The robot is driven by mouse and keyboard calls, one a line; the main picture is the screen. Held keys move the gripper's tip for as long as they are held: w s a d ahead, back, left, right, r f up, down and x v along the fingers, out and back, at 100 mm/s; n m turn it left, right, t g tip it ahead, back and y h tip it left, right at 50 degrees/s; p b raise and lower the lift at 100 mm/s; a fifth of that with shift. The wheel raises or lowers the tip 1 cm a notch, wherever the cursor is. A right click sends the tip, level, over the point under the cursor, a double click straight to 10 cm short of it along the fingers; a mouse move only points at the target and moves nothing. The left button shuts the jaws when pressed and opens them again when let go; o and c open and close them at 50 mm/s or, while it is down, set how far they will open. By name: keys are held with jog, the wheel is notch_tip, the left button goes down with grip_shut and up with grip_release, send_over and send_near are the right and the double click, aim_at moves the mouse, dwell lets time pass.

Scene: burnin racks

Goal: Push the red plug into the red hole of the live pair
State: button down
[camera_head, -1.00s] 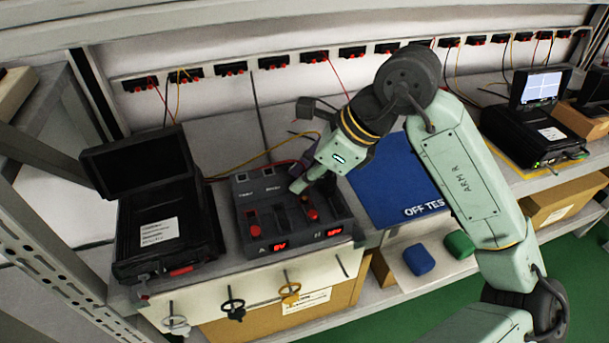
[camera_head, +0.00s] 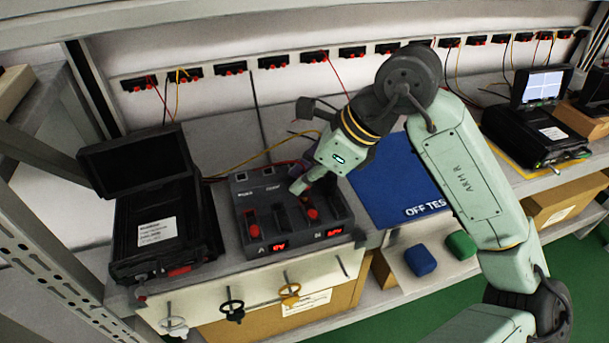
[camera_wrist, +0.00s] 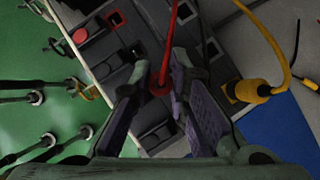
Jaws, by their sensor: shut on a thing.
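The dark test box (camera_head: 283,255) sits on the bench with two channels. Each has a lit red display on its front, the left one (camera_head: 278,246) and the right one (camera_head: 328,233), and a red switch. In the wrist view a red-rimmed square hole (camera_wrist: 115,19) shows on the box. My gripper (camera_head: 298,187) is over the back part of the box. In the wrist view its purple-padded fingers (camera_wrist: 162,88) are shut on the red plug (camera_wrist: 160,86), with its red lead running up. The plug's tip is hidden, so I cannot tell whether it is in a hole.
A yellow plug (camera_wrist: 250,92) with a yellow lead is beside the box in the wrist view. A black case (camera_head: 160,240) with a raised screen stands left. A blue mat (camera_head: 400,180) lies right. Cable hooks (camera_head: 232,309) hang from the front edge.

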jog(key=shift+f+b, duration=0.8)
jog(key=shift+b, duration=0.45)
dwell(0.9)
jog(key=shift+r, duration=0.25)
jog(key=shift+r+p, duration=0.9)
jog(key=shift+r, duration=0.45)
jog(key=shift+f+b, duration=0.95)
jog(key=shift+b, duration=1.25)
dwell(2.0)
